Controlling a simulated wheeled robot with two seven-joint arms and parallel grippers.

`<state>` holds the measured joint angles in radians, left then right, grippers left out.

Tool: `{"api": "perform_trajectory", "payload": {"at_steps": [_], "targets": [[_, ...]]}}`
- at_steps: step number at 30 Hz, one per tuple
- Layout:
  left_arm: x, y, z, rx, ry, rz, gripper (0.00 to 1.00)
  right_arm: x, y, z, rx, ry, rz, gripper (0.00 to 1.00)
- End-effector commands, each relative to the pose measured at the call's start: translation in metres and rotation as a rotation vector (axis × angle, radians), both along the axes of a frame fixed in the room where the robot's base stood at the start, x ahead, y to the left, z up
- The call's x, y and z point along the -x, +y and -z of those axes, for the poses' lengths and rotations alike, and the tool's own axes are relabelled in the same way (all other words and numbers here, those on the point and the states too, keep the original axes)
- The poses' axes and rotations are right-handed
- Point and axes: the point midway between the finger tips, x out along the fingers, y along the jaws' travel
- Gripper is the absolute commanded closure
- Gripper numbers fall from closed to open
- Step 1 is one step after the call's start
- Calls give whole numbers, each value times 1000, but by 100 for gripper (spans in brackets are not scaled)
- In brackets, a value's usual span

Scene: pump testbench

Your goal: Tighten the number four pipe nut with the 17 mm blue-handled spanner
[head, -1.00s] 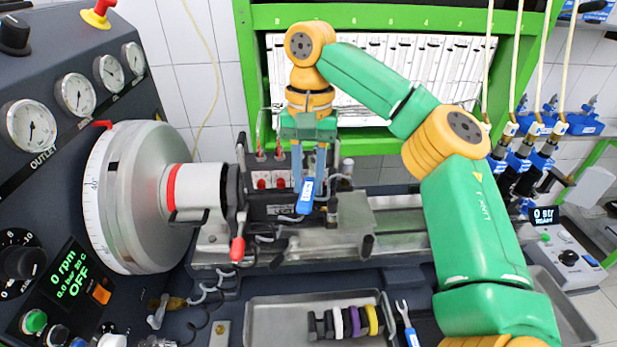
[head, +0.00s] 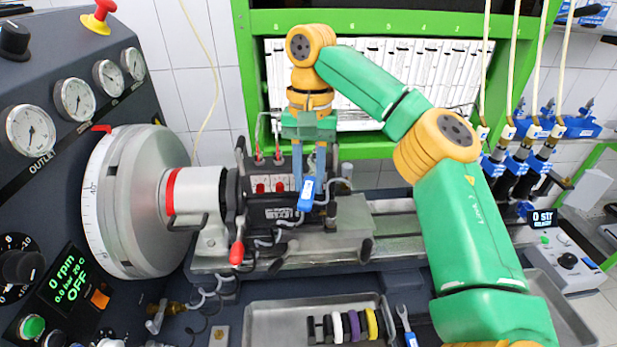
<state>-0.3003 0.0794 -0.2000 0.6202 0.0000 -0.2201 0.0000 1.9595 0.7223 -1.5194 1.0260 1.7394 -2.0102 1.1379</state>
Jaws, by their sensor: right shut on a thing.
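My right gripper (head: 312,160) points down over the pump (head: 282,213) on the bench. It is shut on a blue-handled spanner (head: 306,194). The handle hangs down below the fingers, slightly tilted, in front of the pump's right side. Thin pipes (head: 276,240) bend out of the pump's front. The number four pipe nut cannot be picked out at this size, and I cannot tell whether the spanner's jaw touches a nut. My left gripper is out of view.
A second blue-handled spanner (head: 406,325) lies right of a metal tray (head: 275,322) holding several coloured rings (head: 345,325). A large graduated drum (head: 125,200) and a red-tipped lever (head: 237,252) stand left of the pump. A green rack (head: 395,20) is behind. The bench rail right of the pump is clear.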

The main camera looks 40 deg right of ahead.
Motion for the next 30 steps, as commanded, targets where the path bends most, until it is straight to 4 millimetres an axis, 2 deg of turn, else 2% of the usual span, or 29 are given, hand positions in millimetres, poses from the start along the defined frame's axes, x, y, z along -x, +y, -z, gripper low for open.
{"api": "perform_trajectory", "payload": {"at_steps": [30], "targets": [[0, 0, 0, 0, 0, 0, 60, -12, -12, 0, 1, -1, 0, 100]]}}
